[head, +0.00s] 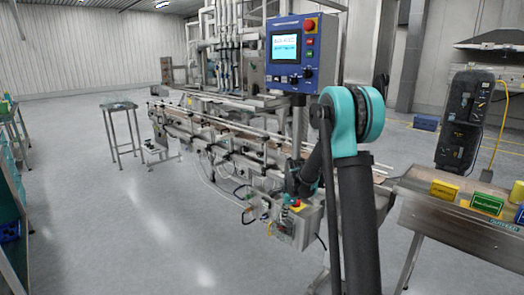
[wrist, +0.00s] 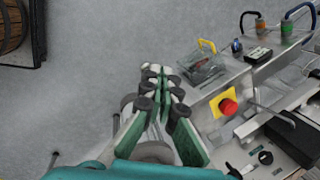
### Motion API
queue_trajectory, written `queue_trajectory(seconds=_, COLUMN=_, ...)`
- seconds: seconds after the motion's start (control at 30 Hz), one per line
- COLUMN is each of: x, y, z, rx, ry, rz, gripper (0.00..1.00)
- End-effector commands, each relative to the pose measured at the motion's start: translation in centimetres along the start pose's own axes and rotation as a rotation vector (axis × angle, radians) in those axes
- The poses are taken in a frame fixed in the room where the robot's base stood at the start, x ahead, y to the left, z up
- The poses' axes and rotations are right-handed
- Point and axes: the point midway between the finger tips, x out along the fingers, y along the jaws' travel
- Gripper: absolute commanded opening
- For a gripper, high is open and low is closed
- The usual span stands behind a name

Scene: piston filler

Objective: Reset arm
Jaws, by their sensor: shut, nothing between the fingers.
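My gripper (wrist: 162,78) shows in the wrist view with its green and white fingers together, shut and empty. It hangs over the grey floor, just left of a grey control box with a red emergency button (wrist: 228,106) on a yellow plate. In the head view my black and teal arm rises in front of the piston filler (head: 228,125) and its conveyor, bending down toward the small control box (head: 297,222). The gripper's fingers cannot be made out there.
A blue control panel (head: 291,53) with a lit screen stands above the conveyor. A metal table (head: 412,197) at the right bears yellow and green boxes. A small stand (head: 118,107) is at the left. Open floor (head: 130,220) lies left of the machine.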

Motion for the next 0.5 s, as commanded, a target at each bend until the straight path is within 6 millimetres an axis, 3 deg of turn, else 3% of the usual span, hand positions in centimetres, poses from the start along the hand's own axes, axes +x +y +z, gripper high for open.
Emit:
queue_trajectory(seconds=0.03, x=-1.6, y=1.6, z=-0.5, rx=-0.068, ry=0.007, rz=-0.007, gripper=0.0)
queue_trajectory(seconds=0.2, x=-5.7, y=6.5, z=-1.8, rx=-0.325, ry=0.032, rz=-0.024, gripper=0.0)
queue_trajectory(seconds=0.5, x=-10.7, y=16.6, z=-3.8, rx=-0.779, ry=0.089, rz=-0.038, gripper=0.0)
